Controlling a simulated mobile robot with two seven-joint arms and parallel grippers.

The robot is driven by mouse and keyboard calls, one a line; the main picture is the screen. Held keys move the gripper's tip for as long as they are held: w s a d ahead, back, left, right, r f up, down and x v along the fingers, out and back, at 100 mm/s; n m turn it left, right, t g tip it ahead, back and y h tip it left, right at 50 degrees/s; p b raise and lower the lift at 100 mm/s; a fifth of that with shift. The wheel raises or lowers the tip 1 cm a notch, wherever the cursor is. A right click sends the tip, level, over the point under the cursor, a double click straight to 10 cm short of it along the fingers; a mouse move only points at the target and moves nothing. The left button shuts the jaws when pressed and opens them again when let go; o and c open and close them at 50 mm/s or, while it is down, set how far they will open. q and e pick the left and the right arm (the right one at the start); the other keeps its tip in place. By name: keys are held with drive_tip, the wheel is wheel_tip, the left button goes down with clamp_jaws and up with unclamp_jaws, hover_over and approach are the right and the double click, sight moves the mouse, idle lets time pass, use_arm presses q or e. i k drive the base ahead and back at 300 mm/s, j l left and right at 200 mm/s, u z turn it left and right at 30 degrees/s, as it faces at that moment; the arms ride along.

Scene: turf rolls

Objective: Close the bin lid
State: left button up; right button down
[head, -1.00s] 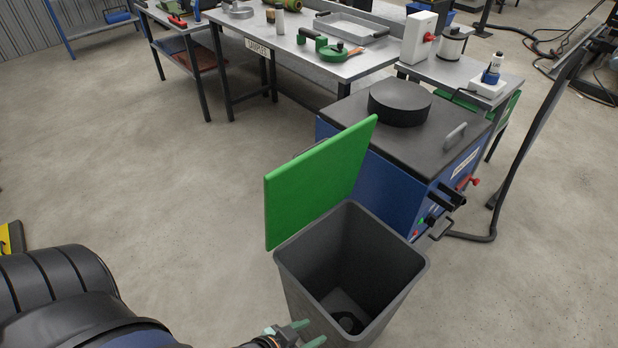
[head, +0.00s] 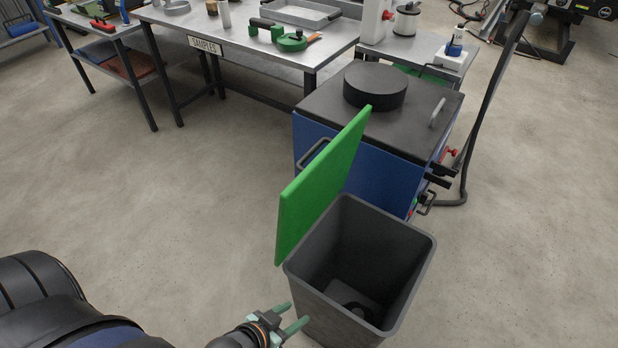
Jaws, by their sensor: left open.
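The grey bin (head: 402,303) stands on the floor at the lower right of the middle in the head view. Its green lid (head: 318,192) is up, standing on edge along the bin's far left side. My left gripper (head: 292,316) is at the bottom of the view, beside the bin's near left wall. Its two pale green fingers are apart with nothing between them. It is lower in the picture than the lid and apart from it. My right gripper is not in view.
A blue machine (head: 347,150) with a dark top stands just behind the bin and lid. A steel table (head: 322,52) with tools is farther back. A dark post and hose (head: 484,120) stand at the right. The floor at the left is clear.

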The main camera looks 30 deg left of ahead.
sight(304, 200)
drive_tip(key=i+j+z, duration=0.15)
drive_tip(key=j, duration=0.65)
drive_tip(key=j+z, duration=0.1)
drive_tip(key=j, duration=0.7)
drive_tip(key=i, duration=0.05)
